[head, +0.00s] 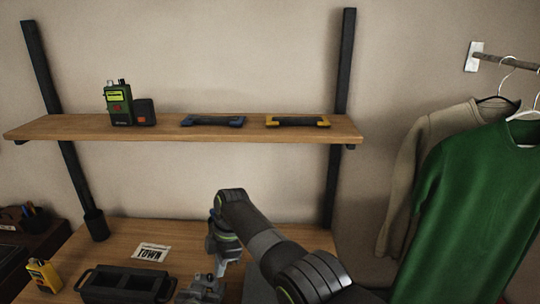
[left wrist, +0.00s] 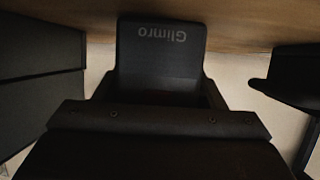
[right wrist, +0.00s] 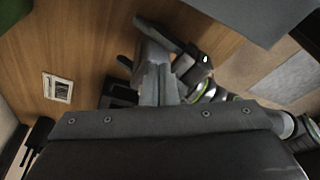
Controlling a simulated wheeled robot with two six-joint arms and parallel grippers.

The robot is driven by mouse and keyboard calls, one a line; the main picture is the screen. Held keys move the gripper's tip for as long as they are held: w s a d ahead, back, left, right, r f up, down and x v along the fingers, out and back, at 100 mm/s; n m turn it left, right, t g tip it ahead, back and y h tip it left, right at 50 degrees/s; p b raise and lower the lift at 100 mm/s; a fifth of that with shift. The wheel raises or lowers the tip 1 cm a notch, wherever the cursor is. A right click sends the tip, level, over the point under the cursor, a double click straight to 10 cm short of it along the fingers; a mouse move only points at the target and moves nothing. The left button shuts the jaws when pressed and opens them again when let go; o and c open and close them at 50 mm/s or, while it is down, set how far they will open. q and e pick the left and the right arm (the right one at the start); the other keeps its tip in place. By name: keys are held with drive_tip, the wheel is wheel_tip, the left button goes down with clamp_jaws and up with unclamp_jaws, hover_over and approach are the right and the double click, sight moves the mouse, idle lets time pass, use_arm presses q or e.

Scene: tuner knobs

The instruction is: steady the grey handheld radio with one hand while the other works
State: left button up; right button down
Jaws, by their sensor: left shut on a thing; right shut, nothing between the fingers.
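In the left wrist view a dark grey block (left wrist: 160,50) with upside-down "Glimro" lettering fills the space ahead of the palm; it looks like the grey radio. My left gripper (left wrist: 160,92) is shut on it, though deep shadow hides the finger contact. My right gripper (right wrist: 155,62) is shut and empty, pointing down over the table. Just beyond its fingers in the right wrist view are dark and grey parts that overlap, so I cannot tell radio from left hand or whether anything touches. In the head view my right arm covers much of this spot at the bottom edge.
The shelf (head: 60,127) above holds a green radio (head: 119,105) and two dark handles. Shirts (head: 475,215) hang at right.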

drive_tip(key=shift+f, duration=0.5)
drive_tip(key=a+v, duration=0.1)
drive_tip(key=v, duration=0.5)
drive_tip(key=shift+s+d, duration=0.25)
drive_tip(key=shift+d, duration=0.05)
drive_tip(key=shift+r, duration=0.15)
drive_tip(key=d+x, duration=0.1)
drive_tip(key=x, duration=0.5)
drive_tip(key=shift+w+a, duration=0.25)
drive_tip(key=shift+a, duration=0.05)
idle(0.5)
